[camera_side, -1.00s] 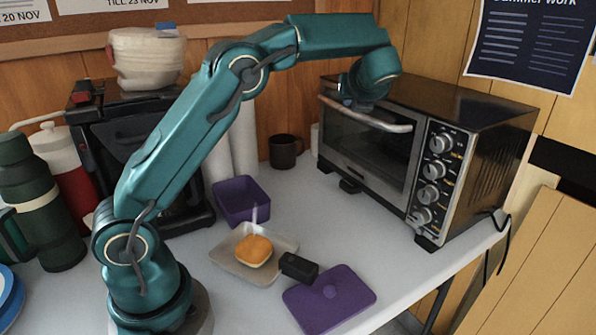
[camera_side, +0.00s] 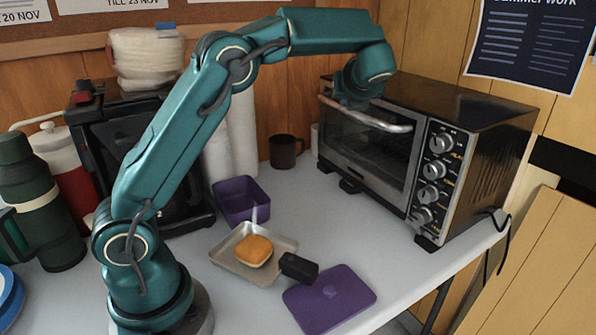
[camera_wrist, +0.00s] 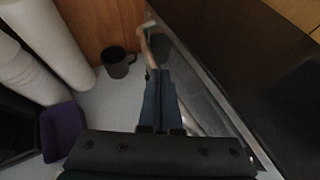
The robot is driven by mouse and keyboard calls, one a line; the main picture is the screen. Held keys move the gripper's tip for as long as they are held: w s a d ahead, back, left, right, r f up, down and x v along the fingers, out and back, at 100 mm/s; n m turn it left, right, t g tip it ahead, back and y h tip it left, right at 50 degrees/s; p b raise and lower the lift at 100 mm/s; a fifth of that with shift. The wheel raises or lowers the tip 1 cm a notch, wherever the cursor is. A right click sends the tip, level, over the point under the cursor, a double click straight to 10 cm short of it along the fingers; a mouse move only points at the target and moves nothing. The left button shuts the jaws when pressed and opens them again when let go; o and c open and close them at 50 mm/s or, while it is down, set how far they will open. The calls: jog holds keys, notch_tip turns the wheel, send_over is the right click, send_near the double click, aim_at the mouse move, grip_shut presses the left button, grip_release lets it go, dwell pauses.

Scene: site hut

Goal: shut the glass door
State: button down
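The glass door (camera_side: 365,145) is on the front of the toaster oven (camera_side: 470,125). It stands upright against the oven front; I cannot tell whether a small gap remains. Its metal handle (camera_side: 385,124) runs along the top edge, and part of it shows in the wrist view (camera_wrist: 148,32). My gripper (camera_side: 346,102) is at the handle's left part, in front of the door. In the wrist view, its two fingers (camera_wrist: 160,95) are together with nothing seen between them, beside the door. Whether they touch the door or handle is unclear.
A dark mug (camera_side: 284,152) and white rolls (camera_side: 232,145) stand left of the oven. Counter before the oven is clear.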

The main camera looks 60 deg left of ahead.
jog(key=s+r, duration=0.1)
jog(key=s, duration=0.4)
jog(key=shift+s+r, duration=0.3)
jog(key=shift+s, duration=0.1)
jog(key=shift+r, duration=0.1)
jog(key=s+d+n+h, duration=0.4)
jog(key=s+d+n, duration=0.15)
jog(key=s, duration=0.55)
jog(key=s+d+f+n+h, duration=0.6)
jog(key=s+d+f+n, duration=0.3)
jog(key=n, duration=0.9)
jog(key=shift+s+d+f+g+h, duration=0.3)
jog(key=shift+s+d, duration=0.4)
jog(key=shift+d, duration=0.55)
